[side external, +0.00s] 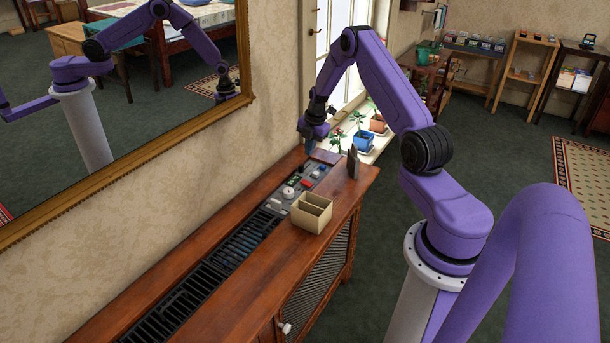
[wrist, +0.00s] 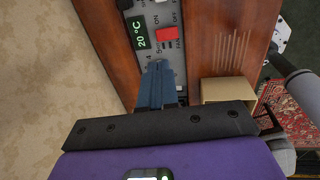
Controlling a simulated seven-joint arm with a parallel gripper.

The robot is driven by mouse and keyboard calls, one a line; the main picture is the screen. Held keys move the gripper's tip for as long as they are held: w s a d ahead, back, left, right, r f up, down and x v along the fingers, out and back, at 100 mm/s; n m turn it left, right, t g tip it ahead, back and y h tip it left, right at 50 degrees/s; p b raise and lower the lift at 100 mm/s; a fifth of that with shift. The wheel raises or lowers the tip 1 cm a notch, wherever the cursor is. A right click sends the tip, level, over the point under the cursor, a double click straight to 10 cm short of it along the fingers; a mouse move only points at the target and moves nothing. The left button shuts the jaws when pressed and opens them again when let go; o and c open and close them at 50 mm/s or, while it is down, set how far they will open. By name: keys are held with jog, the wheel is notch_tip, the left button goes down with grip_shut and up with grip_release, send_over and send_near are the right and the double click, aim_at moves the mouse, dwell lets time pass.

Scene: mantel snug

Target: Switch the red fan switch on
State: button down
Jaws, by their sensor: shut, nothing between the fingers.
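The red fan switch (wrist: 165,34) sits on the grey control panel (wrist: 150,10), beside a green display reading 20 °C (wrist: 140,32). ON, OFF and FAN lettering shows around it; I cannot tell which position it is in. In the side external view the switch (side external: 306,182) is a small red patch on the panel atop the wooden cabinet. My gripper (wrist: 158,64) is shut and empty, its blue fingers pointing at the panel just short of the switch in the picture. In the side external view my gripper (side external: 309,151) hangs above the panel's far end, apparently clear of it.
An open tan box (side external: 312,212) stands on the cabinet top (side external: 250,275) beside the panel. A dark upright object (side external: 352,163) stands near the far end. A white knob (side external: 289,192) and black grille (side external: 210,265) are on top. The mirrored wall (side external: 185,200) runs close along the back.

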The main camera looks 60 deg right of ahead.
aim_at(304, 181)
jog(key=f, duration=0.4)
jog(key=w+f, duration=0.1)
jog(key=f, duration=0.3)
jog(key=w+f, duration=0.1)
jog(key=f, duration=0.3)
jog(key=shift+f, duration=0.1)
jog(key=shift+w+f, duration=0.1)
jog(key=shift+f, duration=0.2)
jog(key=shift+s+r, duration=0.15)
jog(key=shift+s, duration=0.75)
jog(key=shift+w+r, duration=0.1)
jog(key=shift+r, duration=0.05)
notch_tip(304, 181, up, 14)
jog(key=s, duration=0.2)
jog(key=shift+s, duration=0.15)
